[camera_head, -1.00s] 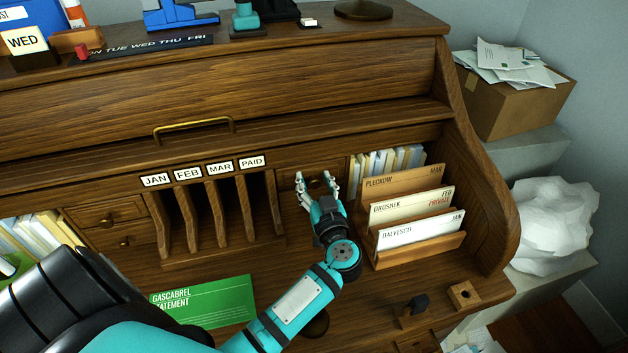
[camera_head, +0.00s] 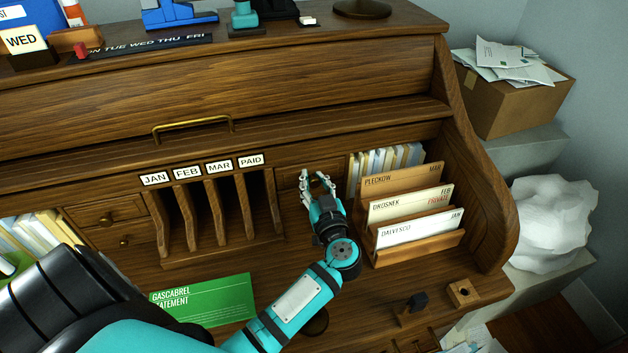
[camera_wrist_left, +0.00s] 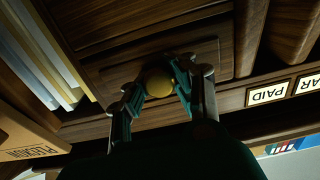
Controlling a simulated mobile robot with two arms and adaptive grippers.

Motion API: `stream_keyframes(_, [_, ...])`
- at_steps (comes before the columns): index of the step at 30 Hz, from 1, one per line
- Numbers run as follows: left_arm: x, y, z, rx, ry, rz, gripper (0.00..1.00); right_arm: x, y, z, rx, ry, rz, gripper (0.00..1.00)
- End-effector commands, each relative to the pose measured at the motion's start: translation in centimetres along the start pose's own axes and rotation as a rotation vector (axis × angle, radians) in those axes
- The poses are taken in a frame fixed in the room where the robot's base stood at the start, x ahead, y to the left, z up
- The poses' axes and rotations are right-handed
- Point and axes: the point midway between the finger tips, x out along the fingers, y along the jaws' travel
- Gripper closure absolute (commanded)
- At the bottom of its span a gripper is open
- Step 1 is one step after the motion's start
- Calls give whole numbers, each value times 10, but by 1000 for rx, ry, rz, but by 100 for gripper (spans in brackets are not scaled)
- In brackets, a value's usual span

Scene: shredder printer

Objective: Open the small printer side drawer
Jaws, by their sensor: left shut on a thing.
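A small wooden drawer (camera_head: 295,172) sits in the roll-top desk, between the labelled letter slots and the card rack. My left gripper (camera_head: 318,178) reaches up to its front. In the left wrist view, a round brass knob (camera_wrist_left: 158,82) stands on the drawer front (camera_wrist_left: 120,75), and the left gripper's fingers (camera_wrist_left: 159,85) are closed on both sides of it. The drawer front looks about level with the desk face; I cannot tell any gap. My right gripper is in neither view.
Letter slots (camera_head: 215,215) marked JAN to PAID stand left of the drawer. A wooden card rack (camera_head: 425,253) with cards stands close on the right. A green statement (camera_head: 205,302) lies on the desktop below. Two small drawers (camera_head: 107,212) with knobs are farther left.

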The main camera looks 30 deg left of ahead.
Motion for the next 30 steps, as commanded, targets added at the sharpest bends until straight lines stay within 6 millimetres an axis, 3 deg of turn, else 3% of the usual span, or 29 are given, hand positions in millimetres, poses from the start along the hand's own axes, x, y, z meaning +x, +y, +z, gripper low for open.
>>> stream_keyframes(6, [-44, 1, -3, 7, -13, 4, 100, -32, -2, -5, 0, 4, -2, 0])
stream_keyframes(12, [-88, 0, 0, 6, -10, 3, 100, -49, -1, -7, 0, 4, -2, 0])
stream_keyframes(16, [-99, 0, 1, 3, -6, 3, 100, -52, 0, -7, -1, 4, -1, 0])
stream_keyframes(25, [-100, 0, 2, 1, -5, 4, 100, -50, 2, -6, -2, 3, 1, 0])
stream_keyframes(26, [-100, 0, 2, 2, -4, 4, 76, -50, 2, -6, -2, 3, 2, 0])
stream_keyframes(30, [-100, 0, 1, 2, -4, 3, 57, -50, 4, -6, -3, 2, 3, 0])
